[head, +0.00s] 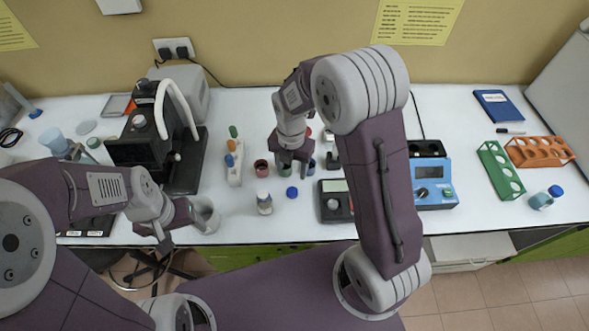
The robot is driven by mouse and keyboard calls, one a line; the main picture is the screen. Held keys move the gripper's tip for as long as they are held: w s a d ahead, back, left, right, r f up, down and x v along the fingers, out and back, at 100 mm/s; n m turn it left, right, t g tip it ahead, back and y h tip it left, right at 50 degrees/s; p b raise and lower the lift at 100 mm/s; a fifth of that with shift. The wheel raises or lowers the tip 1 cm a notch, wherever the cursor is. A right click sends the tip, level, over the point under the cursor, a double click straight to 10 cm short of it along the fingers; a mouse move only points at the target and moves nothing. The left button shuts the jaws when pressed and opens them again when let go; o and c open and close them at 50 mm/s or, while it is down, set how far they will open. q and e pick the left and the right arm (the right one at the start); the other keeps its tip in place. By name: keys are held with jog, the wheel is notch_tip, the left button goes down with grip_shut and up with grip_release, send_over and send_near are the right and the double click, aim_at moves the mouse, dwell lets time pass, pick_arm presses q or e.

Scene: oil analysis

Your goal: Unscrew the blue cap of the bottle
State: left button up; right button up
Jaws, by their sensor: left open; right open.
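A small clear bottle (264,205) stands near the front edge of the white table. A round blue cap (292,192) shows just right of it; I cannot tell whether it lies loose. At the far right is a clear container (541,201) with a blue cap (556,191) at its upper right. My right gripper (291,165) points down, open, above the small jars behind the small bottle, apart from the bottle. My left gripper (165,240) is open at the table's front edge, left of a grey-white beaker. The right gripper partly hides the jars beneath it.
A white rack (234,168) with coloured caps and the beaker (206,216) stand left of the bottle. A black instrument (143,143) is further left. A scale (334,203) and blue device (434,185) are to the right. Green (500,170) and orange (539,151) racks stand far right.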

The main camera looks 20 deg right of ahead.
jog(key=s+d+m, duration=0.2)
jog(key=s+m, duration=0.2)
jog(key=m, duration=0.5)
jog(key=s+d+r+m, duration=0.1)
jog(key=s+m, duration=0.3)
jog(key=m, duration=0.6)
jog(key=s+d+r+m+t, duration=0.1)
jog(key=s+m, duration=0.3)
jog(key=m, duration=0.5)
jog(key=shift+d+r+m, duration=0.25)
jog(key=shift+d+m, duration=0.15)
jog(key=shift+d, duration=0.4)
